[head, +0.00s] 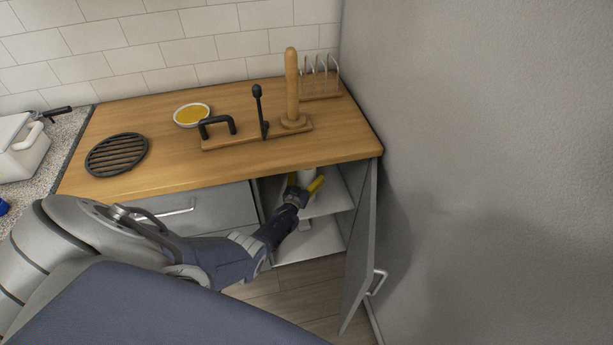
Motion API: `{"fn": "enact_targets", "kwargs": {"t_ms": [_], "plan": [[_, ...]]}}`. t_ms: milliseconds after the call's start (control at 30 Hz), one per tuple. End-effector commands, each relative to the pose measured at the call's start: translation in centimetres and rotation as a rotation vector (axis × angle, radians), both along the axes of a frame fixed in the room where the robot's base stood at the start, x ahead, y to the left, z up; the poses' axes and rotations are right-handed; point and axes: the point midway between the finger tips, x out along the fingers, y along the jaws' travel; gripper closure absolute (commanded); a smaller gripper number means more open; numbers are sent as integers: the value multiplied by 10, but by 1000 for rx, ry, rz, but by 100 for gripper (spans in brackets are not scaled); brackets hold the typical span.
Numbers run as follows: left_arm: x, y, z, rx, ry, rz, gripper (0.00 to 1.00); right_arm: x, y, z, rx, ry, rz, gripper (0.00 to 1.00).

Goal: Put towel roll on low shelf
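My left arm reaches from the left into the open cabinet under the counter. My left gripper (305,184) has yellow fingertips on either side of a white cylinder, which looks like the towel roll (306,176). The fingers appear shut on it. The gripper and wrist hide most of the roll; a small white part shows below the wrist, in front of the shelf edge. The cabinet has an upper shelf (334,201) and a low shelf (318,240) beneath it. No other roll shows on the visible part of either. My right gripper is out of view.
The cabinet door (358,255) stands open at the right, near the grey wall. The wooden counter (170,165) overhangs the cabinet. On it are a black trivet (117,154), a yellow-filled bowl (191,114), a wooden holder (292,85) and a rack (320,92).

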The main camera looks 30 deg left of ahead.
Motion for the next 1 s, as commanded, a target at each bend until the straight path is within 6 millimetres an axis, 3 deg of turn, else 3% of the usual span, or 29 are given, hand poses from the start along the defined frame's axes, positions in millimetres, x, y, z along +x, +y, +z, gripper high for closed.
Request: {"fn": "enact_targets", "kwargs": {"t_ms": [233, 367, 1000], "plan": [[-1, 0, 3, 0, -1, 0, 7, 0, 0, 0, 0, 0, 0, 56], [-11, -3, 1, 0, 0, -1, 7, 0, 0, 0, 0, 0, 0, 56], [-93, -20, 2, 0, 1, 0, 7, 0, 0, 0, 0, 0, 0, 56]]}}
